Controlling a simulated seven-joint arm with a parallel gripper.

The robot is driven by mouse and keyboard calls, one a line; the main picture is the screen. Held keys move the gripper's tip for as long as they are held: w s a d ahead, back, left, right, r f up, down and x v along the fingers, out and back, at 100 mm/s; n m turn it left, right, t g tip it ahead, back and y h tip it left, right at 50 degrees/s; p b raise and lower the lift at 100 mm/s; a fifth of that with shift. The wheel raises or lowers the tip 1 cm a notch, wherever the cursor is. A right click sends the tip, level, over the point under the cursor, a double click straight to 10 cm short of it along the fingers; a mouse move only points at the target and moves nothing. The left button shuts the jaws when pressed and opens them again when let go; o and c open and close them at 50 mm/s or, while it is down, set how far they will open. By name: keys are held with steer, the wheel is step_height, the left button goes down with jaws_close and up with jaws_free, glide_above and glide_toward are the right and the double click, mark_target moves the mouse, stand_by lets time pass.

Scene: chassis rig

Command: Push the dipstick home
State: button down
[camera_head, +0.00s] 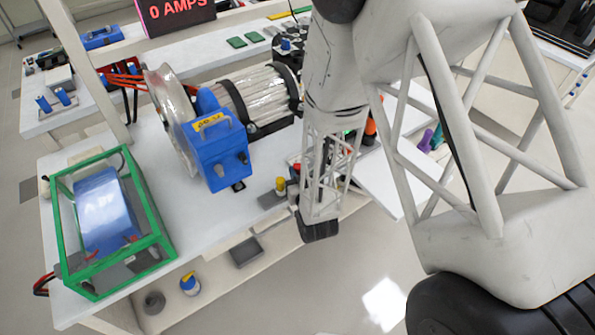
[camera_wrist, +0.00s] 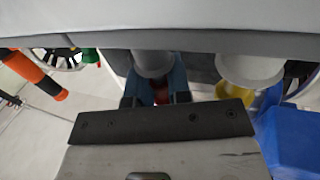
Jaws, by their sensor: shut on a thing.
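My gripper (camera_wrist: 157,97) shows in the wrist view as two dark blue fingers beyond a black bar. It is shut on a small red piece (camera_wrist: 160,92), which looks like the dipstick's handle; only a little of it shows between the fingers. The rest of the dipstick and the opening around it are hidden, so I cannot tell how deep it sits. In the head view my own arm covers the gripper, and I cannot make out the dipstick there.
A yellow-topped part (camera_head: 280,186) stands near the bench's front edge, and its yellow also shows in the wrist view (camera_wrist: 236,96). A blue motor box (camera_head: 215,140) with a large drum is to its left. A green-framed case (camera_head: 113,220) is further left. An orange-and-black tool (camera_wrist: 38,76) lies left in the wrist view.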

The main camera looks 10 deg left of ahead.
mark_target(297, 165)
steer(key=shift+r, duration=0.1)
stand_by(0.3)
steer(key=shift+r, duration=1.65)
steer(key=r+v, duration=0.1)
steer(key=v, duration=1.5)
steer(key=shift+r, duration=0.25)
steer(key=shift+w, duration=0.1)
steer(key=w+r+m+h, duration=0.1)
steer(key=w+r, duration=0.4)
steer(key=w, duration=0.5)
steer(key=w+d+r+t+h, duration=0.1)
steer(key=w+r, duration=0.4)
steer(key=w, duration=0.5)
steer(key=w+r+m+h, duration=0.1)
steer(key=w+r, duration=0.4)
steer(key=w, duration=0.5)
steer(key=w+a+r+n+y, duration=0.1)
steer(key=a+r, duration=0.4)
steer(key=r, duration=0.4)
steer(key=w+a+r+n+g+y, duration=0.1)
steer(key=a+r+y, duration=0.1)
steer(key=a+r, duration=0.4)
step_height(297, 165, up, 3)
steer(key=shift+w+a+r, duration=0.2)
steer(key=shift+w+a, duration=0.05)
steer(key=shift+a, duration=0.1)
